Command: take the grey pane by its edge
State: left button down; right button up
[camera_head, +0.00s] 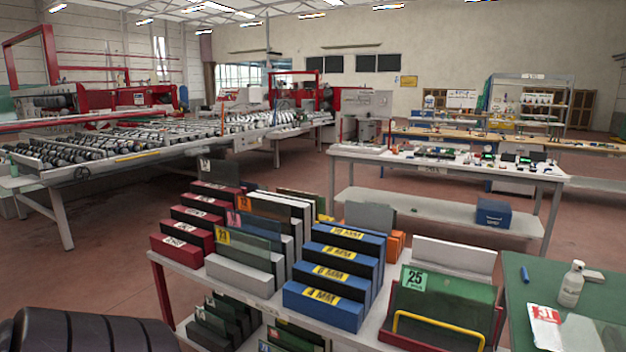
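A grey pane (370,216) stands upright behind the blue slotted blocks, with its upper part showing. Its lower edge is hidden by the blue blocks (325,308), and an orange block (397,243) shows beside it. Another greyish flat sheet (592,334) lies on the green table top (540,290) at the right, cut off by the frame. I cannot tell from this view alone which of them is the task's pane. Neither of my grippers is in view.
A white rack table holds red blocks (182,245), white blocks with panes and a green pane marked 25 (440,298) behind a yellow handle. A white bottle (571,284) stands on the green table. A long workbench (445,168) is behind; red floor lies between.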

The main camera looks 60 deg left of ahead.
aim_at(216, 171)
jog(key=j+u, duration=0.1)
jog(key=u, duration=2.45)
jog(key=i+j+u, duration=0.15)
jog(key=i+u, duration=0.65)
jog(key=i+j+u, duration=0.1)
jog(key=i+u, duration=0.2)
jog(key=i, duration=0.3)
jog(key=i+u, duration=0.35)
jog(key=i, duration=1.55)
jog(key=i+z, duration=0.2)
jog(key=i, duration=0.4)
jog(key=i+j+z, duration=0.2)
jog(key=i, duration=0.4)
jog(key=i+z, duration=0.35)
jog(key=i, duration=0.2)
jog(key=i+z, duration=0.35)
jog(key=i, duration=0.25)
